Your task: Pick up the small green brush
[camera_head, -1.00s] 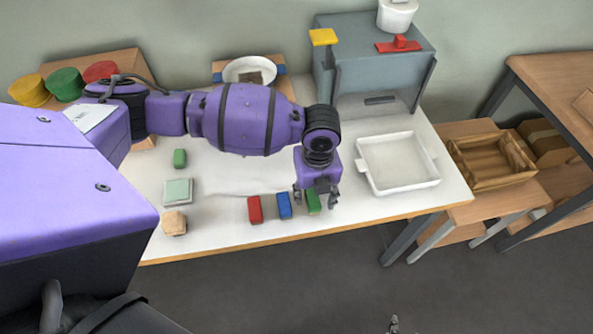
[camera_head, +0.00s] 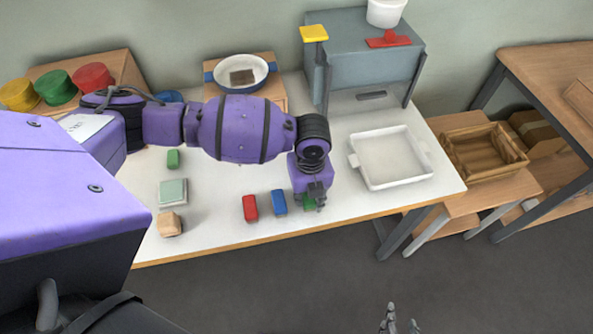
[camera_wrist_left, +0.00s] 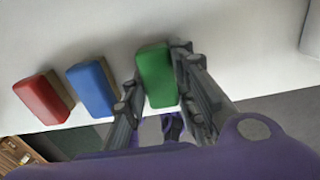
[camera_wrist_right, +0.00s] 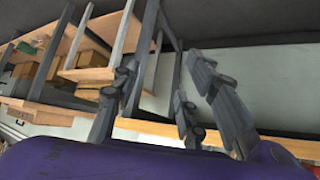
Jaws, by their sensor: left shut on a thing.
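The green block-shaped brush (camera_wrist_left: 155,75) is at the right end of a row on the white table, near its front edge. In the left wrist view it stands between the two fingers of my left gripper (camera_wrist_left: 157,80), which is shut on it. In the head view the left gripper (camera_head: 315,200) mostly hides the brush (camera_head: 308,202). I cannot tell whether it is lifted. A second small green block (camera_head: 173,159) lies farther left on the table. My right gripper (camera_head: 401,322) is open and empty, in front of the table.
A blue block (camera_head: 279,202) and a red block (camera_head: 250,208) lie just left of the held brush. A white tray (camera_head: 391,181) is to the right. A pale green square pad (camera_head: 173,192) and a tan block (camera_head: 169,224) lie at the left. A grey box (camera_head: 374,62) stands behind.

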